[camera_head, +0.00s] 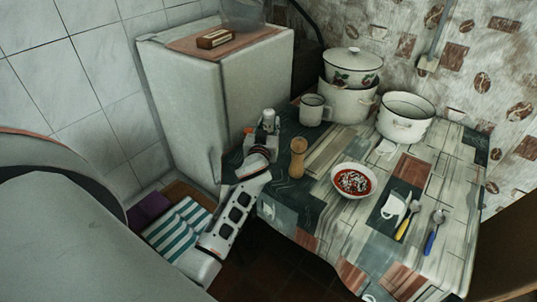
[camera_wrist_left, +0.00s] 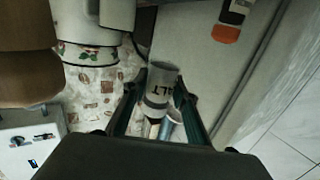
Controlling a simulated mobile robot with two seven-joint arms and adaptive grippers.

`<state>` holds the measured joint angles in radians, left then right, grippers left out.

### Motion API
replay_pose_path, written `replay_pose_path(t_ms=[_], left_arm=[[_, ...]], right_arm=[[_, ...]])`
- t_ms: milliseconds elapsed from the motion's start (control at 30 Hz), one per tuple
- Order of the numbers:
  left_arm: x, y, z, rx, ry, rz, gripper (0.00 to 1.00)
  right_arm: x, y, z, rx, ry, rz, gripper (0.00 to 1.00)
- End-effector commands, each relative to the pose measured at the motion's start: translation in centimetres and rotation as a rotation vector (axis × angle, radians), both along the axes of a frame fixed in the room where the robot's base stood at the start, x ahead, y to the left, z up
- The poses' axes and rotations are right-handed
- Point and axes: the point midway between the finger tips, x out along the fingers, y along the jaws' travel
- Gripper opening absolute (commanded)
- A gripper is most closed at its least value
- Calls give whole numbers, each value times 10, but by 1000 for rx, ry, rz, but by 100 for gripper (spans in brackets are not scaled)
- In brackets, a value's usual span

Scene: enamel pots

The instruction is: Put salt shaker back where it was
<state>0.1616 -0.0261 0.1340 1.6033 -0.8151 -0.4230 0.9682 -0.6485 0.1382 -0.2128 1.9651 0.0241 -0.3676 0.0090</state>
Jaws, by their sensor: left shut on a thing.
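The salt shaker (camera_head: 268,116) is a small pale cylinder with a grey top, near the table's far left corner, close to the fridge. In the left wrist view the shaker (camera_wrist_left: 161,79) shows the dark letters "ALT" and sits between the two fingers. My left gripper (camera_head: 264,132) is shut on it; its fingers also show in the wrist view (camera_wrist_left: 157,100). The shaker looks upright. I cannot tell whether its base touches the table. The gripper hides its lower part. My right gripper is not in view.
A wooden mill (camera_head: 298,158) stands just right of the gripper. A white mug (camera_head: 313,110), stacked pots (camera_head: 348,104) and an open pot (camera_head: 405,118) stand behind. A soup bowl (camera_head: 354,181) and cutlery (camera_head: 409,216) are at the right. The fridge (camera_head: 224,100) borders the left.

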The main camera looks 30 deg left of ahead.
Motion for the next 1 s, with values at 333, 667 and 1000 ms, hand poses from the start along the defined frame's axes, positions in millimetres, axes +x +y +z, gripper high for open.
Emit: replay_pose_path(t_ms=[333,667,1000], left_arm=[[0,0,-76,1,4,0,4],[-1,0,-111,2,5,0,4],[0,-1,-121,1,-1,-1,4]], right_arm=[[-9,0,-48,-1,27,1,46],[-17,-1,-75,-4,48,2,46],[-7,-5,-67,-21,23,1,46]])
